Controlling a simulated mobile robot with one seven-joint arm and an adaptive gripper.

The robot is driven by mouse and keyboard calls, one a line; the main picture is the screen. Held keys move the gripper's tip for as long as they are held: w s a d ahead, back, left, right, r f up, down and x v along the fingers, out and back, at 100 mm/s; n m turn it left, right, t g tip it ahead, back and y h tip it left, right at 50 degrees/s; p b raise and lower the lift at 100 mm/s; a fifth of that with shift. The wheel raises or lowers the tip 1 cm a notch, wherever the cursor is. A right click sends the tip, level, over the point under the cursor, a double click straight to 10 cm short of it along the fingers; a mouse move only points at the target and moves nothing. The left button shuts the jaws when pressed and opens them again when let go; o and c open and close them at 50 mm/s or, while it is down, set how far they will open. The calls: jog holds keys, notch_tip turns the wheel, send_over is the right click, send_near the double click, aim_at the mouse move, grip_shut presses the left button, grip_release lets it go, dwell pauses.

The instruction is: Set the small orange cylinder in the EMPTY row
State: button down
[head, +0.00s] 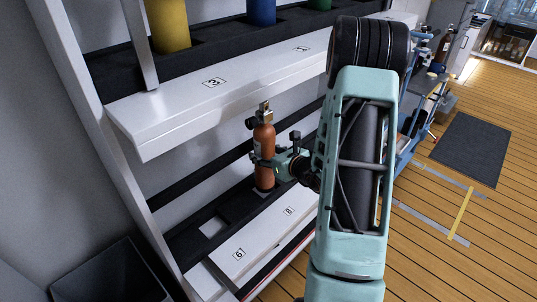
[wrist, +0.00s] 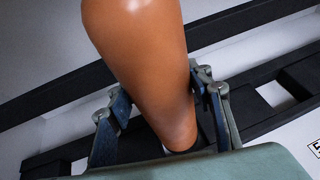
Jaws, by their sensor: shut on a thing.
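The small orange cylinder (head: 265,143) is upright in the head view, with a dark valve on top. My gripper (head: 262,163) is shut around its lower body, reaching in from the right. The wrist view shows the cylinder (wrist: 145,60) large between the two blue-grey fingers of my gripper (wrist: 160,98). Its lower end is over the dark rail of the lower shelf (head: 252,238). I cannot tell whether it touches the rail. Word labels for the rows are not readable; the lower shelf front has small number labels.
The upper shelf (head: 180,118) overhangs behind and above, carrying yellow (head: 168,25), blue (head: 262,12) and green (head: 320,4) cylinders. A square opening (head: 213,227) shows in the lower rail, left of the cylinder. A dark bin (head: 112,272) stands at lower left.

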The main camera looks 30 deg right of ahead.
jog(key=shift+w, duration=0.45)
jog(key=shift+w+f+b, duration=0.15)
jog(key=shift+f+b, duration=0.6)
jog(key=shift+f, duration=1.05)
jog(key=c, duration=1)
grip_release()
jog(key=shift+s+a+f, duration=0.1)
jog(key=shift+s+f, duration=0.1)
jog(key=shift+r, duration=0.1)
jog(key=p+v, duration=0.3)
jog(key=v, duration=0.9)
